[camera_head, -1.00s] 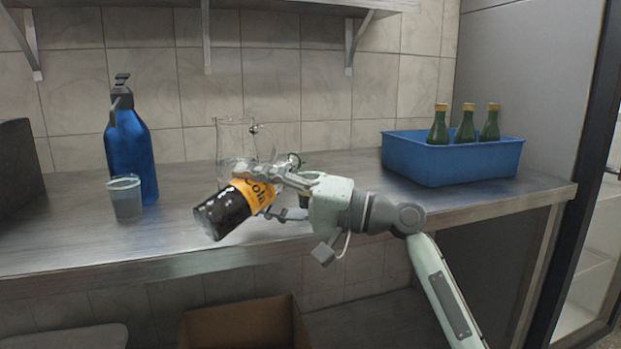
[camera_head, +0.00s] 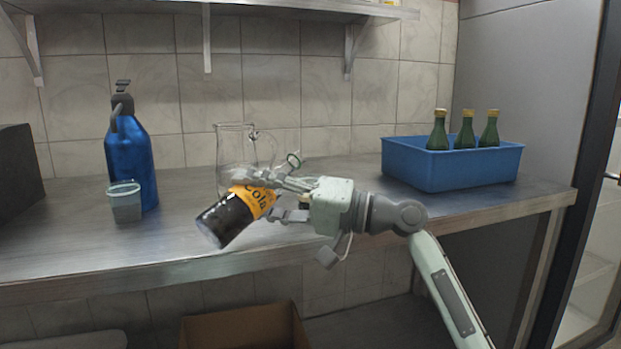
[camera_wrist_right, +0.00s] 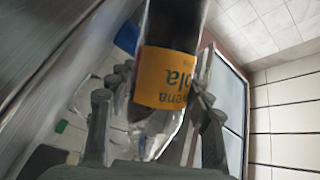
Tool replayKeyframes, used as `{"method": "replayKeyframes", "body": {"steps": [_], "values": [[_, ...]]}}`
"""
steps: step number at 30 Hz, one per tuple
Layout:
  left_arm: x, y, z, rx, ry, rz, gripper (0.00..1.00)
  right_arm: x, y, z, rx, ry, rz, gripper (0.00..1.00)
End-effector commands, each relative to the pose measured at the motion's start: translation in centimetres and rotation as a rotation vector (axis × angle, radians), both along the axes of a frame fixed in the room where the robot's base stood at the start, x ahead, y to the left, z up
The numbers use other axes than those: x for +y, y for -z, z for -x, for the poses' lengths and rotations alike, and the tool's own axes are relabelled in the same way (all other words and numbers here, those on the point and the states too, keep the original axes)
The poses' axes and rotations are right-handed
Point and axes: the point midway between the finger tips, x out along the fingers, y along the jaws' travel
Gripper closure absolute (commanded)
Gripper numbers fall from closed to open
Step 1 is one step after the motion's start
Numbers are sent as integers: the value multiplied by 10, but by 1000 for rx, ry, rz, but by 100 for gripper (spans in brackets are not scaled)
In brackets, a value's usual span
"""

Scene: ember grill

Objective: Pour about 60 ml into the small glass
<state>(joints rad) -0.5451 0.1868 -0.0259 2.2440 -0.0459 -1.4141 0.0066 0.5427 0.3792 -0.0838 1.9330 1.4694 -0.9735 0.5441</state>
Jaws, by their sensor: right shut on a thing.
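The small glass (camera_head: 125,208) is a clear cup standing upright on the counter at the left, in front of the blue flask. My right gripper (camera_head: 272,202) is shut on a cola bottle (camera_head: 232,222) with an orange label and dark contents. The bottle is tilted, its wide dark end down and left, to the right of the glass and apart from it. Its other end is hidden by the gripper. In the right wrist view, the bottle (camera_wrist_right: 167,80) lies between the fingers, dark at the top and clear near the palm. My left gripper is not in view.
A blue flask (camera_head: 130,165) stands behind the glass. A clear jug (camera_head: 230,150) stands behind my right gripper. A blue crate (camera_head: 450,172) with green bottles (camera_head: 467,130) is at the right. The counter's front edge (camera_head: 150,266) runs below; the counter between glass and bottle is clear.

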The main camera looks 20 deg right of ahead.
Motion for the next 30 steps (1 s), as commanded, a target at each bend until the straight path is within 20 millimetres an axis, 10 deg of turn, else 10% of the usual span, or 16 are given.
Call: {"method": "replayKeyframes", "body": {"steps": [30], "values": [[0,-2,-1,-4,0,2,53,-1,-4,-1,-17,1,23,94]]}}
